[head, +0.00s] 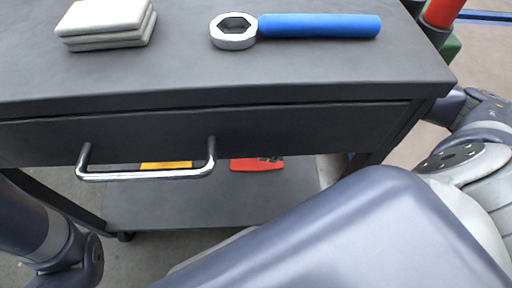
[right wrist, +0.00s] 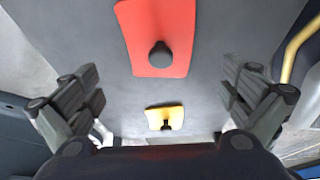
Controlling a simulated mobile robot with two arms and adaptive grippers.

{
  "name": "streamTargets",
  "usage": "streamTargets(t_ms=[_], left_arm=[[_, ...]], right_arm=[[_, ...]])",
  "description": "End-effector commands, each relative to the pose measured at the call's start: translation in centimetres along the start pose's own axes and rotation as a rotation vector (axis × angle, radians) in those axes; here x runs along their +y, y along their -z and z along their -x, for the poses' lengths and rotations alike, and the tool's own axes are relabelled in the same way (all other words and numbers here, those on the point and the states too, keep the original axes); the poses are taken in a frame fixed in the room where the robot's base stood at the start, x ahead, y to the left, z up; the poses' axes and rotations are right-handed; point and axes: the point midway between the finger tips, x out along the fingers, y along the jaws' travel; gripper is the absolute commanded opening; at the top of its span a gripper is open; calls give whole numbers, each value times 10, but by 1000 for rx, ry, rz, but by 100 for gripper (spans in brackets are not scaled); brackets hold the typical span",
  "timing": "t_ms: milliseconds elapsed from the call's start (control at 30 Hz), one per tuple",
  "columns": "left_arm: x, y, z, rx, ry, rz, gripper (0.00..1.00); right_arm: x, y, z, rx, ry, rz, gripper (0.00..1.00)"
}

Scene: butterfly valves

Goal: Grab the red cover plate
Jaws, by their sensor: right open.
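The red cover plate (right wrist: 165,22) lies on the lower shelf of a dark cart. It has a black round knob and shows at the top middle of the right wrist view. In the head view, part of the red plate (head: 252,165) shows below the drawer. My right gripper (right wrist: 165,88) is open and empty, its fingers spread to either side, with the red plate ahead between them and not touched. A yellow plate (right wrist: 173,117) with a black knob lies nearer. It also shows behind the drawer handle in the head view (head: 165,165). My left gripper is out of view.
The cart top (head: 180,72) and its drawer with a metal handle (head: 150,174) overhang the lower shelf (head: 200,211). A blue-handled ring wrench (head: 318,26) and stacked grey pads (head: 105,22) lie on top. A yellow bar (right wrist: 299,50) shows at the right in the wrist view.

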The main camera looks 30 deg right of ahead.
Motion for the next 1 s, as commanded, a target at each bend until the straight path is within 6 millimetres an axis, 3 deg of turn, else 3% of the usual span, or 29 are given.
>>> streamTargets(t_ms=[267,633,967,1000], left_arm=[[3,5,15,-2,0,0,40],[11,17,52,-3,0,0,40],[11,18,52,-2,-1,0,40],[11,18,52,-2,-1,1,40]], right_arm=[[0,-2,-20,0,-1,1,100],[1,-2,-67,0,-2,1,100],[1,-1,-69,-2,-2,1,100],[1,-1,-69,-2,-2,1,91]])
